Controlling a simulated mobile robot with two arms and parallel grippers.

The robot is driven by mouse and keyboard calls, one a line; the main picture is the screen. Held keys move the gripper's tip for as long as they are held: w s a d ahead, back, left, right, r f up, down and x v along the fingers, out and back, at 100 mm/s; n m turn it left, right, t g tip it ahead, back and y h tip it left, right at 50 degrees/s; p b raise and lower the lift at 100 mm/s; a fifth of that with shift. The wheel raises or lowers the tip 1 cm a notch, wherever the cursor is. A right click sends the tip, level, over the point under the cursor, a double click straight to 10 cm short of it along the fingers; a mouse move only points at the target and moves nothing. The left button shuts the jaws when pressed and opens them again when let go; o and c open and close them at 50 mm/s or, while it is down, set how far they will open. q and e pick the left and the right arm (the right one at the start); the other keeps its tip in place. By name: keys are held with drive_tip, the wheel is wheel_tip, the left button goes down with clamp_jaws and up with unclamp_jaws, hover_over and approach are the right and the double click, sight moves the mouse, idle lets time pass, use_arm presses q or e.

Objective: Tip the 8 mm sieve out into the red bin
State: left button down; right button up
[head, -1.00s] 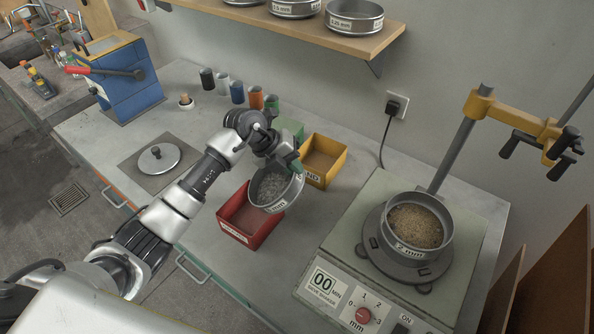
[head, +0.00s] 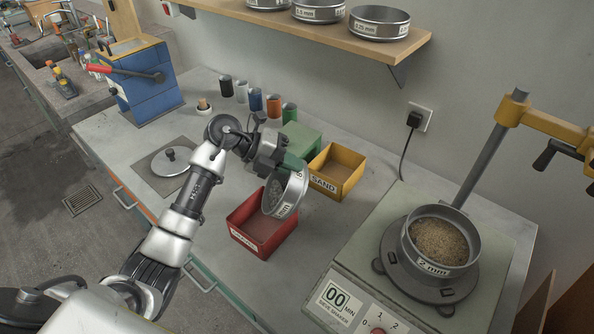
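The 8 mm sieve (head: 287,196) is a round metal sieve with grey gravel in it. My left gripper (head: 285,163) is shut on its rim and holds it above the red bin (head: 262,239). The sieve is tilted steeply, its open side facing left and down. Some gravel still shows inside it. The red bin stands on the bench under the sieve; part of its inside is hidden by the sieve, and I cannot tell whether gravel lies in it. My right gripper does not show.
A yellow bin labelled SAND (head: 338,171) stands close behind and right of the red bin. The sieve shaker (head: 350,270) with a 2 mm sieve (head: 441,242) of sand stands right. A pan lid (head: 170,161) lies left.

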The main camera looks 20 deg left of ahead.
use_arm(q)
drive_tip(key=s+a+f+t+h+b, duration=0.1)
drive_tip(key=s+a+t+h+b, duration=0.1)
drive_tip(key=a+h+b, duration=0.3)
drive_tip(key=s+a+f+t+h+b, duration=0.1)
drive_tip(key=s+a+h+b, duration=0.1)
drive_tip(key=a+h+b, duration=0.4)
drive_tip(key=shift+s+a+t+b, duration=0.4)
drive_tip(key=shift+a+b, duration=0.7)
drive_tip(key=shift+b, duration=1.25)
idle(1.0)
